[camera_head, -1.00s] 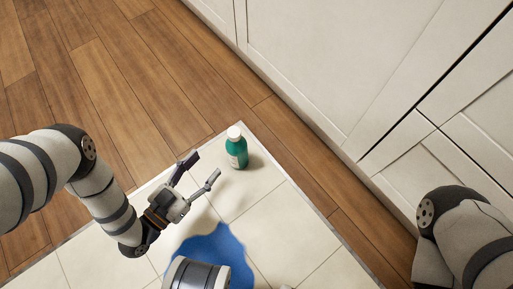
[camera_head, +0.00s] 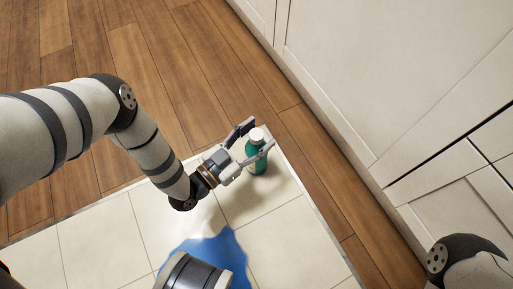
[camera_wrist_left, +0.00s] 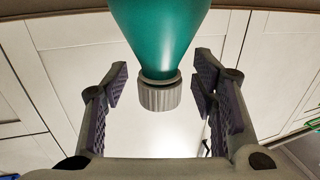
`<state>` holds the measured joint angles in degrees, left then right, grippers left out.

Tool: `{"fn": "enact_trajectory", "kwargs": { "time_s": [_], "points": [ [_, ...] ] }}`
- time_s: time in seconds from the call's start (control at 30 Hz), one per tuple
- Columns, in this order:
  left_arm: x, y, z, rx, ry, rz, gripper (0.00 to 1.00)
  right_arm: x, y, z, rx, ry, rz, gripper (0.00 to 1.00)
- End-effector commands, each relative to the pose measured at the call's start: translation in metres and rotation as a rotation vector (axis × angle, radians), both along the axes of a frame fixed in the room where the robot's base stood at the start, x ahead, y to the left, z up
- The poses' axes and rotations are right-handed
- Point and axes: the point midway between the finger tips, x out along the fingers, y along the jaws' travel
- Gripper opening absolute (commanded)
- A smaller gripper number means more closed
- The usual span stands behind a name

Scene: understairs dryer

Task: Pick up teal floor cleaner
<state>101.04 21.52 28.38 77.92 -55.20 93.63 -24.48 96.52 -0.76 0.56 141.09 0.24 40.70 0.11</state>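The teal floor cleaner (camera_head: 257,158) is a teal bottle with a white cap. It stands upright near the corner of the tiled floor patch in the head view. My left gripper (camera_head: 255,143) is open, with its fingers on either side of the bottle's upper part. In the left wrist view the teal bottle (camera_wrist_left: 160,35) and its ribbed cap hang between the two open finger pads (camera_wrist_left: 161,92), with gaps on both sides.
A blue patch (camera_head: 222,252) lies on the white tiles (camera_head: 95,245) in front of the bottle. White cabinet panels (camera_head: 370,75) run along the right, close to the bottle. Bare wooden floor (camera_head: 165,60) lies beyond the tiles.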

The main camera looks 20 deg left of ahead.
Motion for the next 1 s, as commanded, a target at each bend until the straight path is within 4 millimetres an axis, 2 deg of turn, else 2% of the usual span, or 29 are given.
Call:
{"fn": "enact_trajectory", "kwargs": {
  "time_s": [0.03,0.2,0.23,0.67,1.0],
  "points": [
    [0.0,0.0,0.0,0.0,0.0,0.0,0.41,0.0,0.0,0.0,0.0,0.0,0.0,0.4],
    [-0.001,0.0,0.0,0.0,0.0,0.0,0.03,0.0,0.0,0.0,0.0,0.0,0.0,0.4],
    [-0.001,0.0,0.0,0.0,0.001,0.0,0.0,0.0,0.0,0.0,0.0,0.0,0.0,0.4],
    [-0.001,0.0,0.003,-0.001,-0.001,0.0,0.0,0.0,0.0,0.001,-0.001,0.0,-0.001,0.4],
    [0.0,0.0,0.034,-0.002,-0.002,0.0,0.0,-0.002,-0.002,0.013,-0.005,0.0,-0.002,0.4]
  ]
}}
